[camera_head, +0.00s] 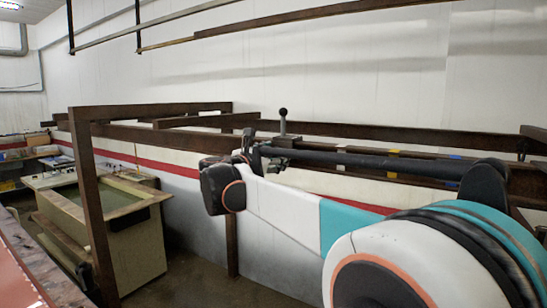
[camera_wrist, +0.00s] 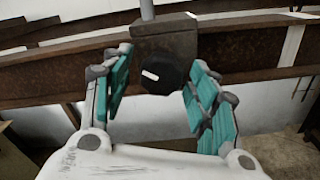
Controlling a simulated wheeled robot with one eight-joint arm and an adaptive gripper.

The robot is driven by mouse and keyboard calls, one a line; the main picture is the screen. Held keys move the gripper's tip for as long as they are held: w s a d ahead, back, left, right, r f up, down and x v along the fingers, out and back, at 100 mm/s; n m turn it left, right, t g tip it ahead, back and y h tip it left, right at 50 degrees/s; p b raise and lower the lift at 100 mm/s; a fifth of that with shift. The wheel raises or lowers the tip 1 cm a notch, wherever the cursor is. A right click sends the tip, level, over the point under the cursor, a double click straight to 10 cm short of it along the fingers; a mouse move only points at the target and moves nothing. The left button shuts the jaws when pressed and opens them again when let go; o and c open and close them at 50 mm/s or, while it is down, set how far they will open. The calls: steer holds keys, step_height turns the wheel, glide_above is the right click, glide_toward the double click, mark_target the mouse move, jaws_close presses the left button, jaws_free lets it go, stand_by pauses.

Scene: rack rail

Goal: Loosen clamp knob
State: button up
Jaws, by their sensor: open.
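The clamp knob (camera_wrist: 162,74) is dark and faceted with a white mark on its face. It sits in the wrist view on the front of a brown-grey clamp block (camera_wrist: 166,38). The block is on a rusty rail (camera_wrist: 250,54), with a grey post (camera_wrist: 147,9) rising from it. My gripper (camera_wrist: 160,82) is open, with teal-padded fingers at the left and right of the knob. Gaps show on both sides, and I see no contact. In the head view, the post with a dark ball top (camera_head: 283,115) stands at the rail; the knob cannot be made out there.
Rusty rack rails (camera_head: 400,134) run along the white wall. A brown upright post (camera_head: 93,215) stands left of my arm. A beige bench (camera_head: 135,243) and a cluttered shelf (camera_head: 20,155) are at the left. Floor shows between bench and wall.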

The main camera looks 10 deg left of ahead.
steer(key=shift+s, duration=0.1)
steer(key=v, duration=1.1)
steer(key=shift+s+a, duration=0.2)
steer(key=shift+s, duration=0.15)
